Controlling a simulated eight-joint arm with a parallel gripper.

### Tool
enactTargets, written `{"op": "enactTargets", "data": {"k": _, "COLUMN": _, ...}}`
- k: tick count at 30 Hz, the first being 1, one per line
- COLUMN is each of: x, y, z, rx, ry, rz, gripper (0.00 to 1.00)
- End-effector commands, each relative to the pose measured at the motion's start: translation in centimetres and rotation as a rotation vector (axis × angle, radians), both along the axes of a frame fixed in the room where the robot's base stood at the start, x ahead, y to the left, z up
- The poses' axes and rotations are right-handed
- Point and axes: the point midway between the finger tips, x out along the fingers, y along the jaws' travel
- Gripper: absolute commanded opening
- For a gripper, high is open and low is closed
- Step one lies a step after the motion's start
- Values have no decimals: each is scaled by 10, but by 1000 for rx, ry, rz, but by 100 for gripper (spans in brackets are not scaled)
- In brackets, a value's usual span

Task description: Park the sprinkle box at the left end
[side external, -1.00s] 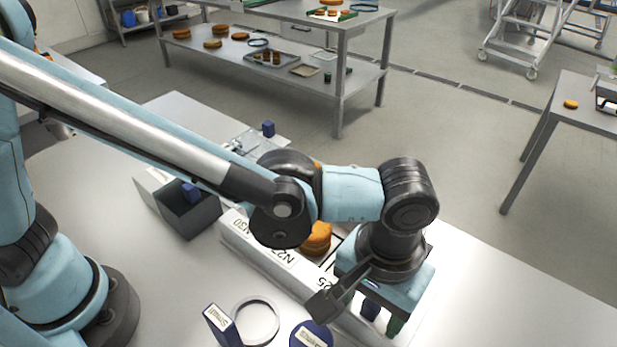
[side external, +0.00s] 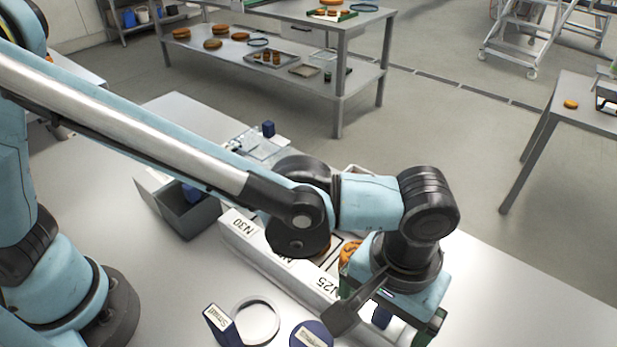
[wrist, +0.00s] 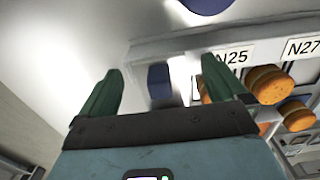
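A small dark blue block (wrist: 159,82) stands between the fingers of my gripper (wrist: 162,66) in the wrist view, with gaps to both green fingers. I see no label on it, so I cannot tell whether it is the sprinkle box. A little of the blue block (side external: 381,318) also shows under my gripper (side external: 388,326) in the side view. My gripper is open and points down at the near right end of a white rack (side external: 262,262) labelled N30 to N25. Orange rounds (wrist: 268,84) sit in the rack beside the label N25.
A blue card marked Small (side external: 217,322), a white ring (side external: 256,318) and a blue disc (side external: 311,335) lie in front of the rack. A grey open bin (side external: 190,222) with something blue inside stands at the rack's far left end. The table right of my gripper is clear.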

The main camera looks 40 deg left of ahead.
Motion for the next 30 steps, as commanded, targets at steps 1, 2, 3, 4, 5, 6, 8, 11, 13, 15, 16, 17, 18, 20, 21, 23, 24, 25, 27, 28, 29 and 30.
{"op": "enactTargets", "data": {"k": 1, "x": 0, "y": 0, "z": 0, "rx": 0, "ry": 0, "rz": 0, "gripper": 98}}
{"op": "enactTargets", "data": {"k": 2, "x": 0, "y": 0, "z": 0, "rx": 0, "ry": 0, "rz": 0, "gripper": 98}}
{"op": "enactTargets", "data": {"k": 3, "x": 0, "y": 0, "z": 0, "rx": 0, "ry": 1, "rz": 0, "gripper": 98}}
{"op": "enactTargets", "data": {"k": 4, "x": 0, "y": 0, "z": 0, "rx": 0, "ry": 1, "rz": 0, "gripper": 98}}
{"op": "enactTargets", "data": {"k": 5, "x": 0, "y": 0, "z": 0, "rx": 0, "ry": 1, "rz": 0, "gripper": 98}}
{"op": "enactTargets", "data": {"k": 6, "x": 0, "y": 0, "z": 0, "rx": 0, "ry": 1, "rz": 0, "gripper": 98}}
{"op": "enactTargets", "data": {"k": 8, "x": 0, "y": 0, "z": 0, "rx": 0, "ry": 1, "rz": 0, "gripper": 98}}
{"op": "enactTargets", "data": {"k": 11, "x": 0, "y": 0, "z": 0, "rx": 0, "ry": 1, "rz": 0, "gripper": 98}}
{"op": "enactTargets", "data": {"k": 13, "x": 0, "y": 0, "z": 0, "rx": 0, "ry": 1, "rz": 0, "gripper": 98}}
{"op": "enactTargets", "data": {"k": 15, "x": 0, "y": 0, "z": 0, "rx": 0, "ry": 1, "rz": 0, "gripper": 98}}
{"op": "enactTargets", "data": {"k": 16, "x": 0, "y": 0, "z": 1, "rx": 0, "ry": 1, "rz": 0, "gripper": 98}}
{"op": "enactTargets", "data": {"k": 17, "x": 0, "y": 0, "z": 2, "rx": 0, "ry": 1, "rz": 0, "gripper": 98}}
{"op": "enactTargets", "data": {"k": 18, "x": 0, "y": 0, "z": 5, "rx": 0, "ry": 1, "rz": 0, "gripper": 98}}
{"op": "enactTargets", "data": {"k": 20, "x": 0, "y": 0, "z": 10, "rx": 0, "ry": 1, "rz": 0, "gripper": 98}}
{"op": "enactTargets", "data": {"k": 21, "x": 0, "y": 0, "z": 13, "rx": 0, "ry": 1, "rz": 0, "gripper": 98}}
{"op": "enactTargets", "data": {"k": 23, "x": 0, "y": 0, "z": 19, "rx": 0, "ry": 1, "rz": 0, "gripper": 98}}
{"op": "enactTargets", "data": {"k": 24, "x": 0, "y": 0, "z": 23, "rx": 0, "ry": 1, "rz": 0, "gripper": 98}}
{"op": "enactTargets", "data": {"k": 25, "x": 0, "y": 0, "z": 25, "rx": 0, "ry": 1, "rz": 0, "gripper": 98}}
{"op": "enactTargets", "data": {"k": 27, "x": 0, "y": 0, "z": 32, "rx": 0, "ry": 1, "rz": 0, "gripper": 98}}
{"op": "enactTargets", "data": {"k": 28, "x": 0, "y": 0, "z": 34, "rx": 0, "ry": 1, "rz": 0, "gripper": 98}}
{"op": "enactTargets", "data": {"k": 29, "x": 0, "y": 0, "z": 37, "rx": 0, "ry": 1, "rz": 0, "gripper": 98}}
{"op": "enactTargets", "data": {"k": 30, "x": 0, "y": 0, "z": 41, "rx": 0, "ry": 1, "rz": 0, "gripper": 98}}
